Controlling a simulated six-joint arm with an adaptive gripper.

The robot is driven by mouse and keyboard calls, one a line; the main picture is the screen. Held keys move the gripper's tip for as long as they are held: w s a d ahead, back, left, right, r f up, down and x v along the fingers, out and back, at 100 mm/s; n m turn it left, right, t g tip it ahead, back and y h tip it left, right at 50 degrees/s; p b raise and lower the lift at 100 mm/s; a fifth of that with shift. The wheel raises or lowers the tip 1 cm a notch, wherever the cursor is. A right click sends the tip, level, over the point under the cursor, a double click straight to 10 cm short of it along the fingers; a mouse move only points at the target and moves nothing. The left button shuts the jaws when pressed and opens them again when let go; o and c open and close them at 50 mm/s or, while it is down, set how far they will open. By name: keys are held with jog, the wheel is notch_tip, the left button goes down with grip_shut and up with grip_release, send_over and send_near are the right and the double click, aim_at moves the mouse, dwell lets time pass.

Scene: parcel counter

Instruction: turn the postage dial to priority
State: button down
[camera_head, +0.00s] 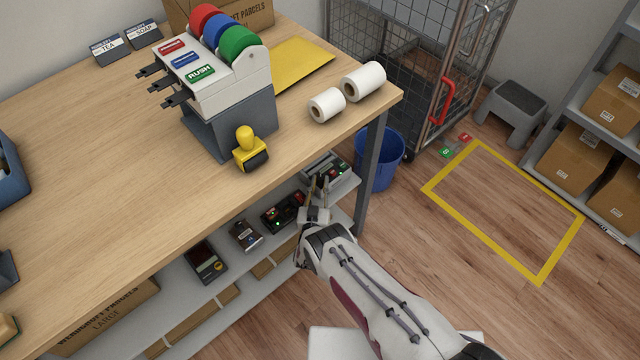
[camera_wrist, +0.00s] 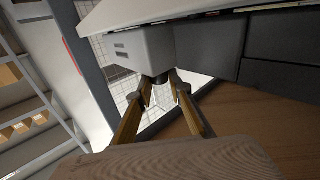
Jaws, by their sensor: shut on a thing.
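My gripper (camera_head: 318,186) reaches under the counter top to the lower shelf, in front of a light grey device (camera_head: 325,163) with a dark front. In the wrist view the two tan fingers of my gripper (camera_wrist: 162,84) close around a small dark round knob (camera_wrist: 160,77) that juts from a pale grey housing (camera_wrist: 147,48). I take this knob to be the postage dial. Its markings and pointer are hidden, so its setting cannot be read.
On the same shelf, left of my gripper, sit a dark box with red and green lights (camera_head: 283,213), a small device (camera_head: 245,236) and a dark terminal (camera_head: 206,262). The counter edge (camera_head: 300,148) overhangs closely. A table leg (camera_head: 369,180) and blue bin (camera_head: 380,160) stand right.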

dwell(0.4)
jog(key=c, duration=2.1)
grip_release()
jog(key=shift+s, duration=0.2)
jog(key=s+a, duration=0.1)
jog(key=s, duration=1)
jog(key=shift+s, duration=0.3)
